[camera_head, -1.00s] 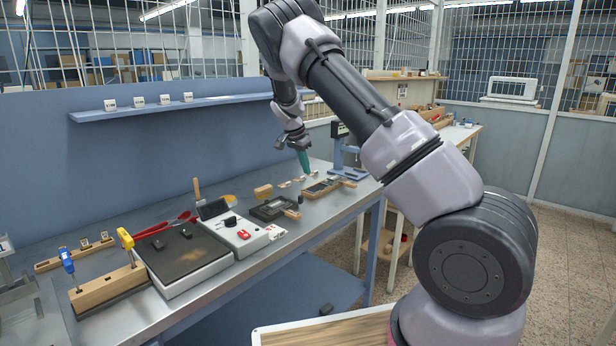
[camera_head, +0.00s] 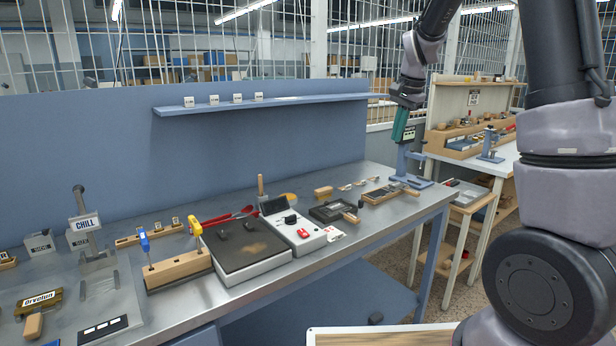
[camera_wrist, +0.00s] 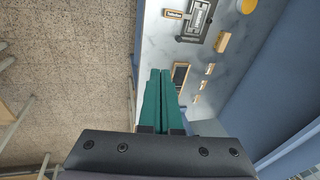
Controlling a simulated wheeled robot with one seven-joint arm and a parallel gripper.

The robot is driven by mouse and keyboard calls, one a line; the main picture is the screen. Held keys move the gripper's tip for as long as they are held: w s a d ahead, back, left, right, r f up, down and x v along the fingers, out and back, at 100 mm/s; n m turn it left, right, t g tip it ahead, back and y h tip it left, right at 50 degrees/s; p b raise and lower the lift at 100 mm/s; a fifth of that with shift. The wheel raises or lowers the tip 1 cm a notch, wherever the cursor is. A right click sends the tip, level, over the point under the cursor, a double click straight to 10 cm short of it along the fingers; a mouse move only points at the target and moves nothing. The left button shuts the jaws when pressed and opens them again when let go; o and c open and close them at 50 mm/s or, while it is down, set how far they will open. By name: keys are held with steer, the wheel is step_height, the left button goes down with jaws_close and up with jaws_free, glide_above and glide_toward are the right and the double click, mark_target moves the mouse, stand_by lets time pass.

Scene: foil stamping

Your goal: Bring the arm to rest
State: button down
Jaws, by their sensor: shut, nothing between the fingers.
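My arm rises at the right of the head view and bends down at the top. My gripper (camera_head: 401,133), with green fingers, hangs in the air near the blue stand (camera_head: 404,165) at the right end of the metal bench (camera_head: 300,280). In the wrist view my gripper (camera_wrist: 159,82) shows its two green fingers side by side, shut with nothing between them. They point past the bench edge, with the speckled floor (camera_wrist: 65,70) on one side.
A hot plate unit (camera_head: 245,250), a dark frame (camera_head: 330,212) and a wooden-handled tray (camera_head: 385,193) lie on the bench. A blue shelf (camera_head: 270,102) runs along the back panel. A second bench (camera_head: 500,158) stands at the right. Open air surrounds the gripper.

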steer(key=s+r+n+t+y, duration=0.1)
steer(key=s+r+n, duration=0.1)
steer(key=s+r, duration=0.45)
steer(key=s+r+n+t+y, duration=0.1)
steer(key=s+r, duration=0.2)
steer(key=s, duration=0.7)
steer(key=s+n+t+h, duration=0.1)
steer(key=s+n+t, duration=0.1)
steer(key=s, duration=1)
steer(key=shift+s+a+f+n, duration=0.2)
steer(key=shift+s+a+n, duration=0.15)
steer(key=shift+s+n, duration=0.05)
